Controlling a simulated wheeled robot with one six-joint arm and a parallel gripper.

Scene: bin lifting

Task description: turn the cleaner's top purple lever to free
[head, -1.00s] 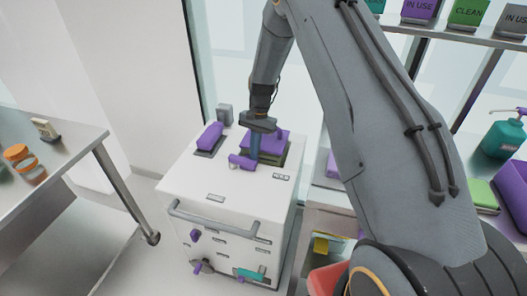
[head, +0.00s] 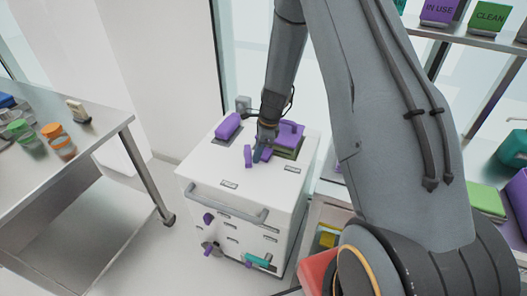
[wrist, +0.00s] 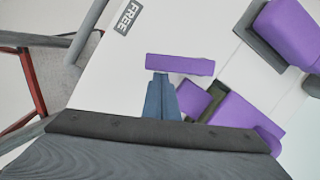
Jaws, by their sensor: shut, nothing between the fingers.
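The cleaner (head: 245,200) is a white cabinet with purple parts on its top. The top purple lever (head: 248,156) is a small purple bar near the middle of the top, and it also shows in the wrist view (wrist: 180,65). My gripper (head: 259,153) is low over the top, right beside the lever. In the wrist view, its blue-grey fingers (wrist: 162,97) are shut and empty, with their tips close to the bar's lower side. I cannot tell whether they touch. A FREE label (wrist: 128,17) lies on the white top, beyond the bar. The lever's pivot is not clear.
A purple block (head: 228,126) on a dark base and a purple part (head: 288,136) on a green pad stand behind the lever. A grey handle (head: 225,207) crosses the cabinet's front edge. A steel table (head: 95,135) with jars is at left, and shelves are at right.

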